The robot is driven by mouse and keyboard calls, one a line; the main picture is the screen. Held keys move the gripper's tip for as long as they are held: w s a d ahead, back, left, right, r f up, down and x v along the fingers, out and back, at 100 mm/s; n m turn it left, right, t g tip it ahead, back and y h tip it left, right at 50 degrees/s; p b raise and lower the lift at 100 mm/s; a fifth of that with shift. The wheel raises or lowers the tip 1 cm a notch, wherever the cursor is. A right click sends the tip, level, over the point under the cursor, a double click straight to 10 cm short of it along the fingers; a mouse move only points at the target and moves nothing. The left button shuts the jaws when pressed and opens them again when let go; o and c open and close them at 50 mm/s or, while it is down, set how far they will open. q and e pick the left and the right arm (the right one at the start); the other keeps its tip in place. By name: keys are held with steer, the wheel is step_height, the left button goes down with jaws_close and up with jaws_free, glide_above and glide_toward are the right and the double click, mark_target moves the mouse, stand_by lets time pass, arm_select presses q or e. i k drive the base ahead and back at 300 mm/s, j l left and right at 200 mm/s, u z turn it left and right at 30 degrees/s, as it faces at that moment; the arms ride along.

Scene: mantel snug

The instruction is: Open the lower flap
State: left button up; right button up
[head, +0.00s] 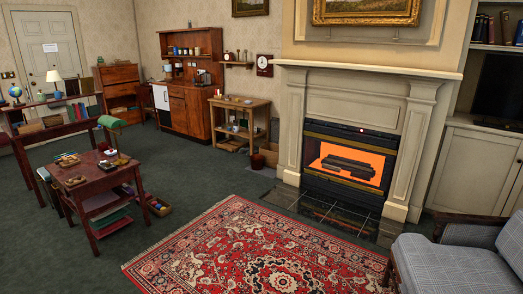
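A dark fire insert (347,165) sits in the pale fireplace surround at the right of centre in the head view. Its front has an orange-lit window with dark log shapes. Below the window is a dark strip (341,193) with fine horizontal lines, which looks closed. I cannot tell whether this strip is the lower flap. A brown wooden bureau (118,88) stands far off by the door, too small to make out a flap. Neither of my grippers is in view.
A red patterned rug (262,250) covers the floor before the dark tiled hearth (318,211). A grey checked armchair (450,262) stands at lower right. A small cluttered table (100,181) is at left. Green carpet (180,175) is clear between the table and hearth.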

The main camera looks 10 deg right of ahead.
mark_target(368, 198)
steer(key=i+l+z, duration=0.3)
steer(key=i, duration=1.1)
steer(key=i+j+z, duration=0.3)
steer(key=i, duration=1.05)
steer(key=i+z, duration=0.1)
steer(key=i, duration=0.8)
steer(key=i+z, duration=0.1)
steer(key=i, duration=0.75)
steer(key=i+j+z, duration=0.15)
steer(key=i, duration=0.75)
